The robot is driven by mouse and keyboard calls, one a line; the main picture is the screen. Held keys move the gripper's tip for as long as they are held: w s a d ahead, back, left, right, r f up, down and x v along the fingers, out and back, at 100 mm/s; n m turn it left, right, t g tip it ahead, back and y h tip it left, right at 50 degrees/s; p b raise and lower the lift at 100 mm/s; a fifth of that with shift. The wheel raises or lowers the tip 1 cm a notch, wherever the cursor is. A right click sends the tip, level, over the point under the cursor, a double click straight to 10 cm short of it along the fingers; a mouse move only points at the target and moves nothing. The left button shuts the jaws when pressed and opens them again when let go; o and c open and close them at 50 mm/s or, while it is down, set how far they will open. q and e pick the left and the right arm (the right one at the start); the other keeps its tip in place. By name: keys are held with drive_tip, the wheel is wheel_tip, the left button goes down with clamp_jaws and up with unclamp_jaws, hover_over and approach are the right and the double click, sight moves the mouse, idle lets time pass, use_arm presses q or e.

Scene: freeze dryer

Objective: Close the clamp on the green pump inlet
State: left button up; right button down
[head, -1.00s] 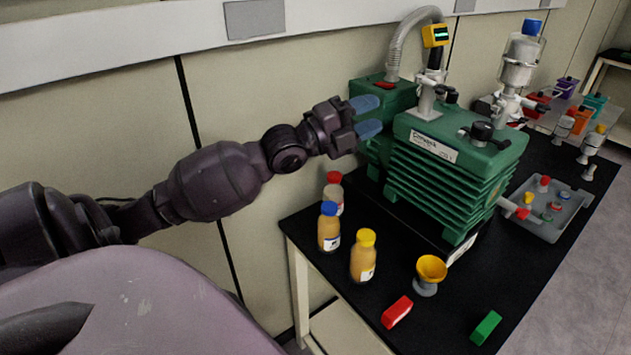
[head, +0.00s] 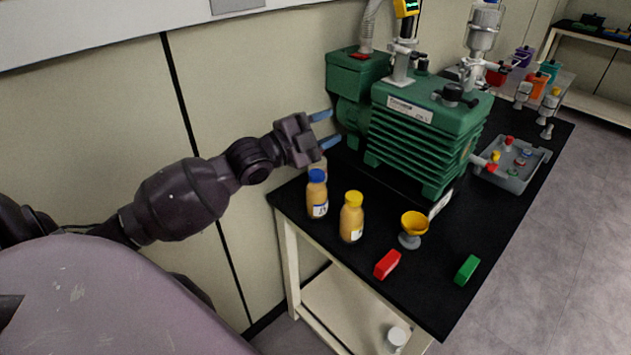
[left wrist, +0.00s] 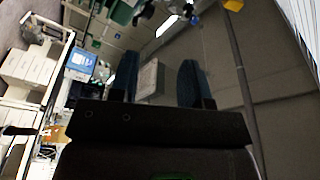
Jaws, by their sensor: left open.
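The green pump (head: 420,140) stands on the black bench top. Its metal inlet fitting (head: 402,62) rises from the top at the back left, below a yellow gauge (head: 406,8). A clamp's shape and state there are too small to tell. My left gripper (head: 326,128) is open and empty, with blue fingers pointing right, left of the pump's motor end and lower than the inlet. In the left wrist view its two dark blue fingers (left wrist: 160,78) stand apart with nothing between them; a green part shows at the top edge. My right gripper is not in view.
A blue-capped bottle (head: 317,196) and a yellow-capped bottle (head: 352,217) stand below my left gripper. A yellow funnel (head: 414,222), a red block (head: 387,264) and a green block (head: 467,270) are near the front. A grey tray (head: 520,178) lies right of the pump. The wall is behind.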

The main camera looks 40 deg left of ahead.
use_arm(q)
wheel_tip(320, 180, down, 11)
drive_tip(key=s+n+g+y, duration=0.1)
drive_tip(key=s+n+y, duration=0.1)
drive_tip(key=n, duration=0.4)
drive_tip(key=shift+s+f+y, duration=0.2)
drive_tip(key=shift+s+y, duration=0.2)
drive_tip(key=shift+d, duration=0.15)
drive_tip(key=s+d+f+n+g+y, duration=0.1)
drive_tip(key=s+d+f+n+g, duration=0.1)
drive_tip(key=s+f, duration=0.4)
drive_tip(key=s+d+f+n+g+y, duration=0.1)
drive_tip(key=s+d+f+n, duration=0.2)
drive_tip(key=s+f, duration=0.4)
drive_tip(key=s+d+f+n+g+y, duration=0.2)
drive_tip(key=s+f+n, duration=0.2)
drive_tip(key=s+f, duration=0.3)
wheel_tip(320, 180, down, 4)
drive_tip(key=shift+s+d+r+n+g, duration=0.15)
drive_tip(key=shift+s+d+n+g, duration=0.05)
drive_tip(key=shift+d+n+g, duration=0.1)
